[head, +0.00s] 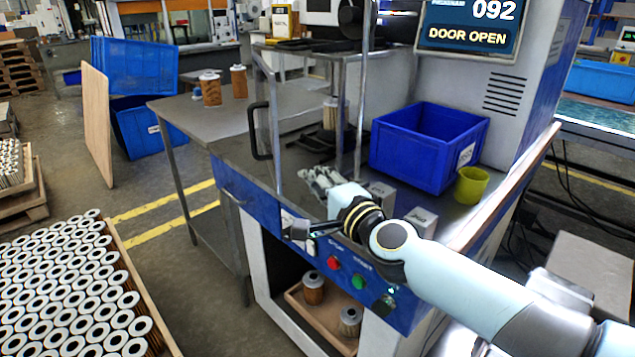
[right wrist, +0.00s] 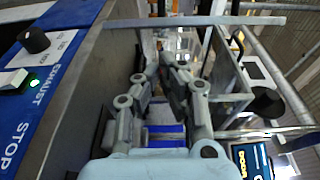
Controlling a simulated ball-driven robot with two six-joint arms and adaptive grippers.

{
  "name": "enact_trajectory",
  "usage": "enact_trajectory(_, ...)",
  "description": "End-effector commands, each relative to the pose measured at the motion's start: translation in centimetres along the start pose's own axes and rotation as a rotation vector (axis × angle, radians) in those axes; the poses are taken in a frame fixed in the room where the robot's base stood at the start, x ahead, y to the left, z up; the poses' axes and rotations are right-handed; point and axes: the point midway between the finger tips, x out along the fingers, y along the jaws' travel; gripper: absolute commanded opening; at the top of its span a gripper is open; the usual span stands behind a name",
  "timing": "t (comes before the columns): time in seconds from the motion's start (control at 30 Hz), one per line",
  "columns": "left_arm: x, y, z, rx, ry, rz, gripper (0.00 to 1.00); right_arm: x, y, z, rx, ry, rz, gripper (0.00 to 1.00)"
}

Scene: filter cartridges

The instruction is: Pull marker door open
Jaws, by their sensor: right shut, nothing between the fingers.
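The marker door is a clear panel in a thin metal frame (head: 274,110) at the left front of the marking station, with a black bar handle (head: 254,131). How far it stands open is hard to tell, but the display (head: 470,25) reads DOOR OPEN. My right gripper (head: 310,175) is low over the station's metal top, right of and below the handle and apart from it. In the right wrist view its fingers (right wrist: 170,62) are closed together and empty. A filter cartridge (head: 333,113) stands inside the station. My left gripper is out of view.
A blue bin (head: 425,148) and a yellow-green cup (head: 471,186) stand right of the station. Red (head: 333,263) and green (head: 358,282) buttons are on the front panel below my right wrist. Two cartridges (head: 211,90) stand on the side table (head: 185,108).

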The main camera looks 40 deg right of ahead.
Motion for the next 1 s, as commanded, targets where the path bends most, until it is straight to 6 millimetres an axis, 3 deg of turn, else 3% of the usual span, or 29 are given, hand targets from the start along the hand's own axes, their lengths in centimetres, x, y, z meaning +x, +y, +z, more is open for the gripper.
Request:
enact_trajectory(0.2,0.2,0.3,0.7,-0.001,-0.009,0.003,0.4,4.0,0.0,0.1,-0.001,-0.001,-0.001,0.0)
enact_trajectory(0.4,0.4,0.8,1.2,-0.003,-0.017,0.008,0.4,6.0,0.1,0.1,-0.003,-0.002,0.001,0.0)
enact_trajectory(1.0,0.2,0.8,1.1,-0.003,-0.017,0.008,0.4,6.4,0.0,0.9,0.0,0.019,0.001,0.0)
